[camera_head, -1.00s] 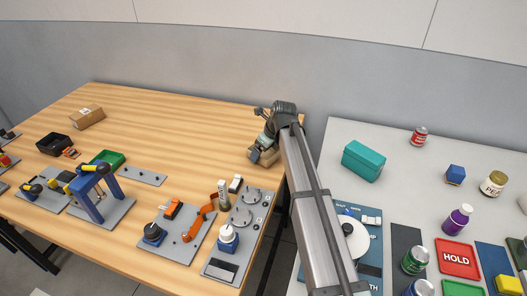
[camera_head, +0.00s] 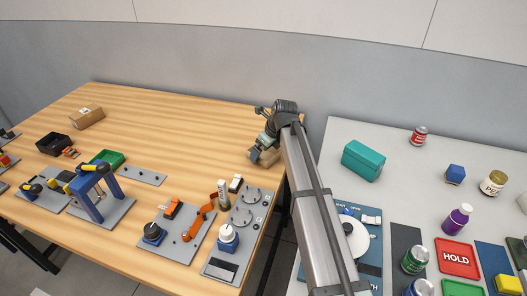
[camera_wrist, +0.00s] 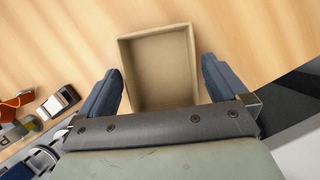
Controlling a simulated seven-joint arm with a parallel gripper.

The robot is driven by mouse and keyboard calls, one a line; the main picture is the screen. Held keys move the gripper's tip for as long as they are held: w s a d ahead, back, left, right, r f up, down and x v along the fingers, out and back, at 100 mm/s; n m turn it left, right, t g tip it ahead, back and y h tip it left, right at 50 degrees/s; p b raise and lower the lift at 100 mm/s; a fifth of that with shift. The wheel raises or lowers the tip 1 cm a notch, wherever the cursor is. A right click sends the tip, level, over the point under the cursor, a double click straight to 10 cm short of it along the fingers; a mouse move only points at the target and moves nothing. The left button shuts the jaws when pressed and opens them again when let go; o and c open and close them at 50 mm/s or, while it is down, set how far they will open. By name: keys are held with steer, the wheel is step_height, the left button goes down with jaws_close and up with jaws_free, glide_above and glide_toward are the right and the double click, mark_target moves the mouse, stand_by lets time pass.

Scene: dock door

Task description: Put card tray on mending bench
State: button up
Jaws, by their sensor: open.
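The card tray (camera_wrist: 159,65) is an open, empty, tan cardboard box. In the wrist view it lies on the wooden bench (camera_wrist: 50,50), between the two fingers of my gripper (camera_wrist: 162,82). The fingers are open, one at each side of the tray, with a narrow gap at each side; I cannot tell if either touches. In the head view the tray (camera_head: 268,157) shows only in part, behind my gripper (camera_head: 258,148), at the right end of the wooden bench (camera_head: 190,115). My arm hides some of this area.
Metal plates with fixtures (camera_head: 185,232) line the bench's front. A brown box (camera_head: 87,118) and black bin (camera_head: 54,143) stand at the left. Across a gap, the grey table (camera_head: 385,140) holds a teal box (camera_head: 363,160), cans and a red HOLD tray (camera_head: 457,257). The bench's back middle is clear.

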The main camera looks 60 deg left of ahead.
steer(key=v, duration=1.1)
